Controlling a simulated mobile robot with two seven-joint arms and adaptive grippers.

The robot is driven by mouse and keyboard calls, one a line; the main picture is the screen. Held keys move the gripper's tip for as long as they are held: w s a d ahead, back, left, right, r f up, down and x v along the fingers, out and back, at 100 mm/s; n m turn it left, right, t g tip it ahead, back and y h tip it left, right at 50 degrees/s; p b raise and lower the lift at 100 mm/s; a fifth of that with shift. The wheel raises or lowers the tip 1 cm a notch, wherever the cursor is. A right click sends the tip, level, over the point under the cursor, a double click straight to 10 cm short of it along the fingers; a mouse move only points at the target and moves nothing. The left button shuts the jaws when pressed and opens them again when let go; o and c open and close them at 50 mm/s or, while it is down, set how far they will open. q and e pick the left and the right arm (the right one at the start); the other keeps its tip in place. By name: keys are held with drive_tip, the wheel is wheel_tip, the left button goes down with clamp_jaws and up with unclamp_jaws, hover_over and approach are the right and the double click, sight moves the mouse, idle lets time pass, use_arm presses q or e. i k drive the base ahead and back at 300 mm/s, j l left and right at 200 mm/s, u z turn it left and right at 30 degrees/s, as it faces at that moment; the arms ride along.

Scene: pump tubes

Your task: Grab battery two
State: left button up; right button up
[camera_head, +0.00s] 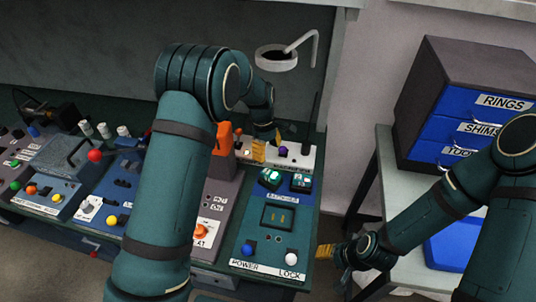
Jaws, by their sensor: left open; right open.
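Two small dark batteries with teal-lit tops, the left one (269,179) and the right one (301,182), sit side by side behind a blue label on the teal panel (236,236). Their numbers are too small to read, so I cannot tell which is battery two. My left gripper (268,145) is open, with yellow fingertips, behind the batteries near the back strip of the bench. It is apart from them and partly hidden by its own wrist. My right gripper (334,262) is open and empty, beyond the panel's right edge, over the gap beside the side table.
The panel has a dark square socket (277,217), a blue knob (248,249) and a white knob (291,259). An orange upright part (223,138) stands left of my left gripper. A drawer cabinet (462,110) stands on the side table at right. A lamp (277,58) hangs behind.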

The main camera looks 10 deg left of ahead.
sight(303, 183)
drive_tip(key=k+l, duration=0.15)
drive_tip(key=k, duration=0.35)
drive_tip(key=k+l, duration=0.2)
drive_tip(key=k, duration=0.3)
